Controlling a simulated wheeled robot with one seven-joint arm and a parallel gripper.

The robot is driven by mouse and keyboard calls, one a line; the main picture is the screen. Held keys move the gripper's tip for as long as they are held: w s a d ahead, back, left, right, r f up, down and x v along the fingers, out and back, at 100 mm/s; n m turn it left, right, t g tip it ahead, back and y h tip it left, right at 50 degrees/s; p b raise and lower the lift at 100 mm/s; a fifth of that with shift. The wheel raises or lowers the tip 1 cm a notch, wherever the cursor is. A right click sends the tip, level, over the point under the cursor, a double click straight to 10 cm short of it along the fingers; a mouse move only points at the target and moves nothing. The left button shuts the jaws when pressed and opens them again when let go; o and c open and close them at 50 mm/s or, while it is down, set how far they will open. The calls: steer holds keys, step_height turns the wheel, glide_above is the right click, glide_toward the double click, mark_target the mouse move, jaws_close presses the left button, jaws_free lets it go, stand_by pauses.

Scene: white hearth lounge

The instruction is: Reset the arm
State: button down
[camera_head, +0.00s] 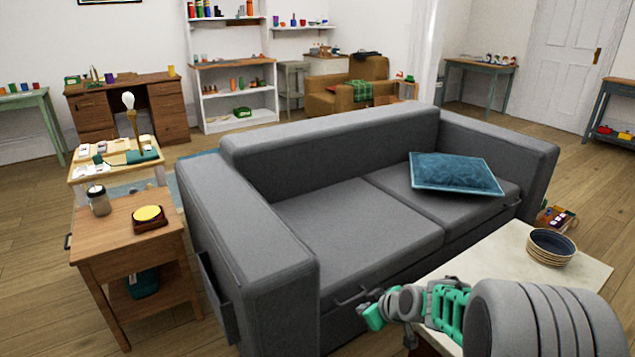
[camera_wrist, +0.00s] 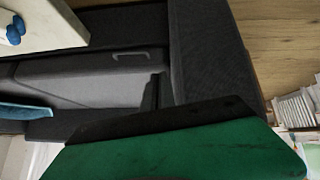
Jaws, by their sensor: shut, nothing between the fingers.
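My arm reaches in from the lower right of the head view, in front of the grey sofa (camera_head: 330,215). My gripper (camera_head: 372,314), with green fingers, is at the arm's left end, near the sofa's front and left of the white-topped table (camera_head: 490,262). It is shut and holds nothing. In the wrist view a large green finger with a black edge fills the bottom, and the sofa (camera_wrist: 80,82) shows behind it, turned on its side.
A stack of dark bowls (camera_head: 551,246) stands on the white-topped table. A blue cushion (camera_head: 455,173) lies on the sofa. A wooden side table (camera_head: 115,232) at left holds a jar (camera_head: 99,201) and a yellow-topped round item (camera_head: 149,215). Open wood floor shows at far left.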

steer(key=s+r+m+g+h+p, duration=0.1)
steer(key=s+r+m+p, duration=0.1)
steer(key=s+r+p, duration=0.5)
steer(key=s+d+r+m+g+h+p, duration=0.1)
steer(key=s+r+m+p, duration=0.2)
steer(key=s+r+p, duration=0.5)
steer(key=s+r+m+g+h+p, duration=0.1)
steer(key=s+r+p, duration=0.6)
steer(key=r, duration=1.6)
steer(key=shift+s+d+m+g+h, duration=0.2)
steer(key=shift+s+m+g+h, duration=0.25)
steer(key=shift+m, duration=0.45)
steer(key=shift+w, duration=0.1)
